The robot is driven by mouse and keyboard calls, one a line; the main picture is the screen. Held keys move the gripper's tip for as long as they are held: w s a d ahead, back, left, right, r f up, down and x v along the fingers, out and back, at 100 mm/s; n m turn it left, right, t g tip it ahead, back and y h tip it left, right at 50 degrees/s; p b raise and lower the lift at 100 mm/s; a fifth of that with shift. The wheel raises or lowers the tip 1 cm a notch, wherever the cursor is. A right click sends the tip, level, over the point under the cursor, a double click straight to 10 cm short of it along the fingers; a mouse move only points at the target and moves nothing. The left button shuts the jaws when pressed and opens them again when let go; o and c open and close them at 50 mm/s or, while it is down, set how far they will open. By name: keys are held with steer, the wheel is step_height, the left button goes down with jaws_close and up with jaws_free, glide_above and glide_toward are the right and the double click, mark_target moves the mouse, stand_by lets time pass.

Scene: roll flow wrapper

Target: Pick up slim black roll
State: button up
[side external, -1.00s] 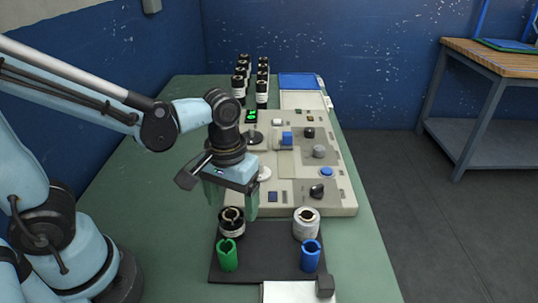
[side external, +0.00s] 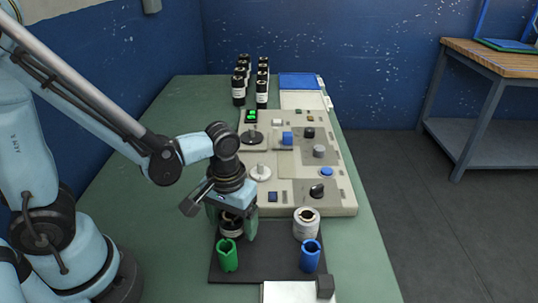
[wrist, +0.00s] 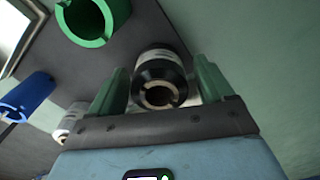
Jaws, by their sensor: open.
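A black roll (side external: 231,230) with a white label band and a pale hollow core stands on a dark mat (side external: 268,262). In the wrist view the black roll (wrist: 152,72) lies between the two green fingers of my gripper (wrist: 161,66). The fingers are open, one on each side, with a small gap visible on the left and little or none on the right. In the side view my gripper (side external: 231,226) is low over the roll and partly hides it. Several more black rolls (side external: 239,90) stand in two rows at the back of the table.
A green slotted holder (side external: 227,256) stands close in front of the black roll. A blue slotted holder (side external: 311,256) and a white roll (side external: 306,224) stand at the mat's right. The beige machine panel (side external: 335,190) with knobs lies behind.

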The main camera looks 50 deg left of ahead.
steer(key=c, duration=1.2)
steer(key=shift+r, duration=0.1)
